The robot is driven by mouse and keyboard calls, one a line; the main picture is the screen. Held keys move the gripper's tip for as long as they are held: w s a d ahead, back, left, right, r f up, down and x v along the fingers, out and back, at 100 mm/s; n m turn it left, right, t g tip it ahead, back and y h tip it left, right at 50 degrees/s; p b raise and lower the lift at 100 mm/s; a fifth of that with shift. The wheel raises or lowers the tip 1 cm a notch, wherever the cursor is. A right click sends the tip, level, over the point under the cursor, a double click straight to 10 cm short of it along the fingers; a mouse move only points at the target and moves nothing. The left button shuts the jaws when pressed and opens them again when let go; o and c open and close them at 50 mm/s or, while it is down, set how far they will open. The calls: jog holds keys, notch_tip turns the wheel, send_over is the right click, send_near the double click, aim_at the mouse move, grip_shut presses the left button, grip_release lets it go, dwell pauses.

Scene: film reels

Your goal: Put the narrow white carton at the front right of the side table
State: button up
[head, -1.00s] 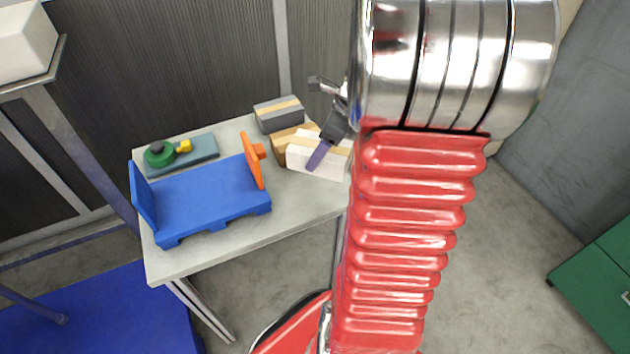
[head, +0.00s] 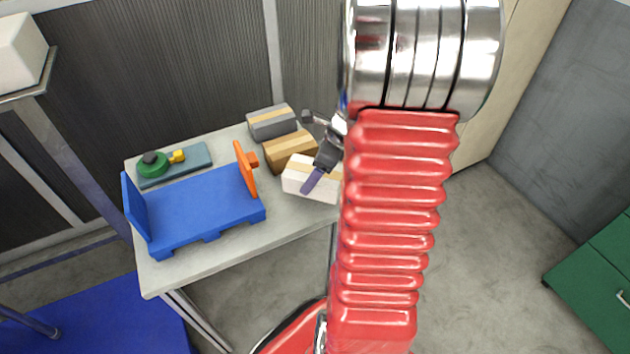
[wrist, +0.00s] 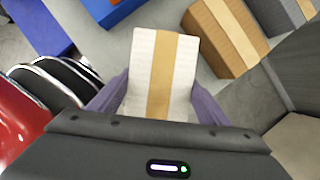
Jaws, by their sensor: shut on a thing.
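The narrow white carton (head: 309,179), with a tan tape strip along its top, is at the right part of the side table (head: 282,222), towards the front edge. It also shows in the wrist view (wrist: 143,70), between my two purple fingers. My gripper (head: 318,178) is shut on the carton, one finger on each side. My arm hides the table's right end in the head view. Whether the carton's underside touches the table I cannot tell.
A brown carton (head: 290,149) stands just behind the white one, and a grey carton (head: 272,122) behind that. A blue holder (head: 200,212) with an orange end plate (head: 245,168) takes up the table's left and middle. A tape dispenser-like green thing (head: 152,165) lies behind it.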

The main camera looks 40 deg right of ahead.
jog(key=shift+f, duration=1.85)
jog(key=o, duration=1.3)
jog(key=shift+o, duration=0.2)
jog(key=v, duration=1.2)
jog(key=shift+s, duration=0.1)
jog(key=shift+a, duration=0.1)
